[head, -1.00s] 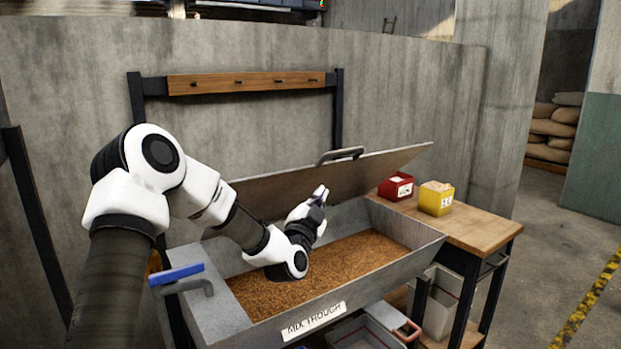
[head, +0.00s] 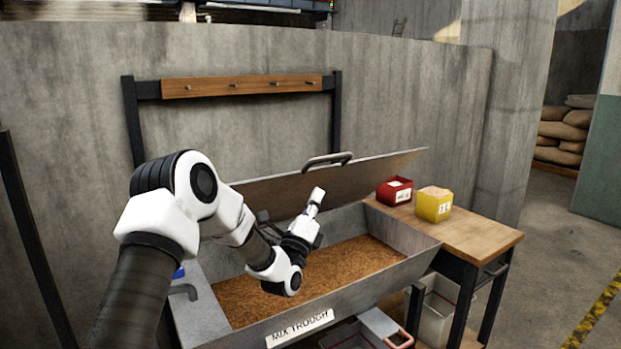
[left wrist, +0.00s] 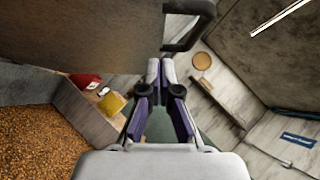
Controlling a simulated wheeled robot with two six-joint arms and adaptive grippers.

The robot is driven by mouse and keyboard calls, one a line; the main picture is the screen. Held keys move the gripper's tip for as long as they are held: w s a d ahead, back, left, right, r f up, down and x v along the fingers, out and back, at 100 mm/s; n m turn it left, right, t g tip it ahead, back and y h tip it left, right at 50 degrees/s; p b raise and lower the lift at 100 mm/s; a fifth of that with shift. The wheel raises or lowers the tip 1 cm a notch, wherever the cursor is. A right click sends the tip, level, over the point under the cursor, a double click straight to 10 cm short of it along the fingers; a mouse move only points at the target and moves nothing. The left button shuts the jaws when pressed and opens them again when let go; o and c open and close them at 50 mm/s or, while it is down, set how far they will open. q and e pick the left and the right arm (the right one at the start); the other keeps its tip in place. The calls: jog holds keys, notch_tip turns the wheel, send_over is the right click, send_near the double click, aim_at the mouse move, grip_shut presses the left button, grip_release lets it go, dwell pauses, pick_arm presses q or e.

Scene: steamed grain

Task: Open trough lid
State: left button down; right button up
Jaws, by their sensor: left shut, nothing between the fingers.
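The mix trough (head: 385,275) is a grey metal bin with brown grain (head: 345,262) in it. Its lid (head: 375,172) is raised, tilted up and back toward the wall, with a dark handle (head: 328,160) on its top edge. My left gripper (head: 317,194) is over the trough in front of the lid's inner face, below the handle. In the left wrist view my left gripper (left wrist: 160,68) is shut and empty, its tips close to the lid (left wrist: 100,30) and handle (left wrist: 190,38); I cannot tell whether they touch. My right gripper is not in view.
A red box (head: 394,191) and a yellow box (head: 434,205) stand on the wooden table (head: 475,235) right of the trough. A rail with pegs (head: 240,87) is behind the lid. A pale bin (head: 437,305) stands under the table.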

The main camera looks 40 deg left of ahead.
aim_at(315, 171)
pick_arm(q)
jog(key=a+r, duration=0.1)
jog(key=w+a+r+p, duration=0.1)
jog(key=r, duration=0.1)
jog(key=shift+w+a+r, duration=0.25)
jog(key=shift+a, duration=0.15)
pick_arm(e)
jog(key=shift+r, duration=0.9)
pick_arm(q)
jog(key=shift+w, duration=0.1)
